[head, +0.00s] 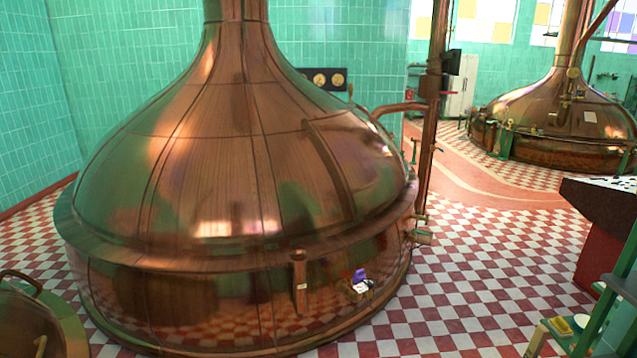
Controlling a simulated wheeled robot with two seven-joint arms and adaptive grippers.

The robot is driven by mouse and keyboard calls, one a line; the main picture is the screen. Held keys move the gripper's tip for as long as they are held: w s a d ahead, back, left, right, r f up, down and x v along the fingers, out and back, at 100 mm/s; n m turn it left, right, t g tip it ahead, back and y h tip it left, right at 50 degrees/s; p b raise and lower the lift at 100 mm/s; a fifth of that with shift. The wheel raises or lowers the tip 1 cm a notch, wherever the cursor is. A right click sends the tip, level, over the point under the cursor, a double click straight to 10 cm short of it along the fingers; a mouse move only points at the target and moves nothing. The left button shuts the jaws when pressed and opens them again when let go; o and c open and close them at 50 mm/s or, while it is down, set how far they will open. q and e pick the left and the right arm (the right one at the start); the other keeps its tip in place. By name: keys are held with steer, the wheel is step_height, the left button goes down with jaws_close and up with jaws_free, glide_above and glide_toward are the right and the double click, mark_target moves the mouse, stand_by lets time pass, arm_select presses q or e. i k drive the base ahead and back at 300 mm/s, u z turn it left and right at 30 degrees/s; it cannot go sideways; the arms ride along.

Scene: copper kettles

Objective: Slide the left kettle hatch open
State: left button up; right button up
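The large copper kettle (190,170) fills the left and middle of the head view, with a domed top, a tall neck and a wide rim. On the right of its dome, a dark raised curved strip (330,170) runs down towards the rim, with a smooth copper panel (362,165) beside it. I cannot tell for sure whether this panel is the hatch, or whether it is open or shut; no dark opening shows. Neither of my grippers is in view.
A second copper kettle (560,115) stands at the back right. A copper pipe (433,120) rises beside the near kettle. A copper vessel (35,325) is cut off at bottom left. A green frame (612,290) stands at bottom right. The checkered floor (480,265) between is clear.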

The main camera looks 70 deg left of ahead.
mark_target(372, 173)
steer(key=u, duration=1.8)
steer(key=i, duration=3.95)
steer(key=u, duration=1.25)
